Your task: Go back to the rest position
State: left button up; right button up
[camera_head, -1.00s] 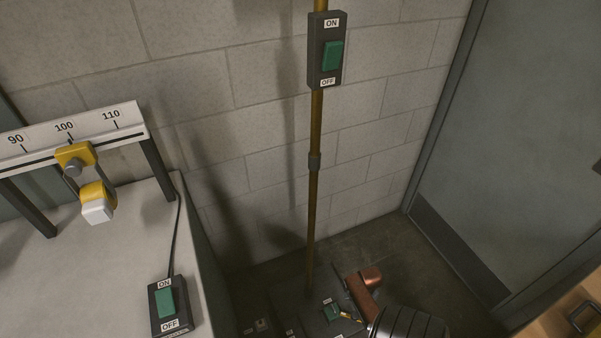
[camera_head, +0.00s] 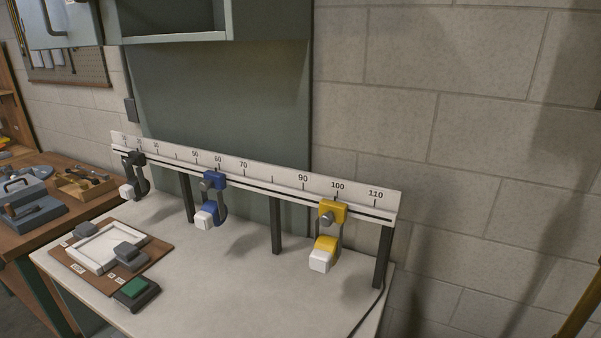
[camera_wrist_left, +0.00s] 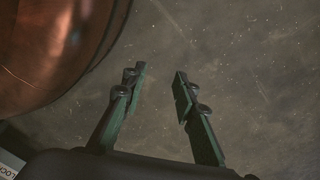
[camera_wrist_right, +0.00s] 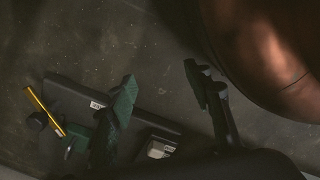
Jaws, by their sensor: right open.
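My left gripper (camera_wrist_left: 160,85) shows in the left wrist view with its two green-padded fingers apart and nothing between them, over a bare grey floor. My right gripper (camera_wrist_right: 165,80) shows in the right wrist view with its fingers apart and no object between them. Past its left finger lies a dark flat box (camera_wrist_right: 65,95) with a small white label, and a thin yellow rod (camera_wrist_right: 43,110) is beside that. A copper-coloured rounded body, which I cannot identify for sure, fills a corner of each wrist view. Neither gripper shows in the head view.
In the head view, a white table (camera_head: 215,285) carries a ruler rail (camera_head: 270,180) with black, blue (camera_head: 213,181) and yellow (camera_head: 332,211) sliders. A brown board (camera_head: 150,248) and a green-button switch (camera_head: 136,291) sit at its left. A wooden bench stands further left.

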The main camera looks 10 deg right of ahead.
pick_arm(q)
jog(key=s+a+r+p, duration=0.1)
jog(key=s+r+p, duration=0.3)
jog(key=s+p, duration=0.6)
jog(key=p, duration=0.5)
jog(key=shift+s+a+r+m+t, duration=0.2)
jog(key=shift+s+r+m+t, duration=0.1)
jog(key=shift+m, duration=0.1)
pick_arm(e)
jog(key=s+d+r, duration=0.2)
jog(key=s+r, duration=0.2)
jog(key=s, duration=0.6)
jog(key=shift+d+r+t, duration=0.15)
jog(key=shift+r+t, duration=0.15)
jog(key=shift+s, duration=0.1)
jog(key=shift+c, duration=0.2)
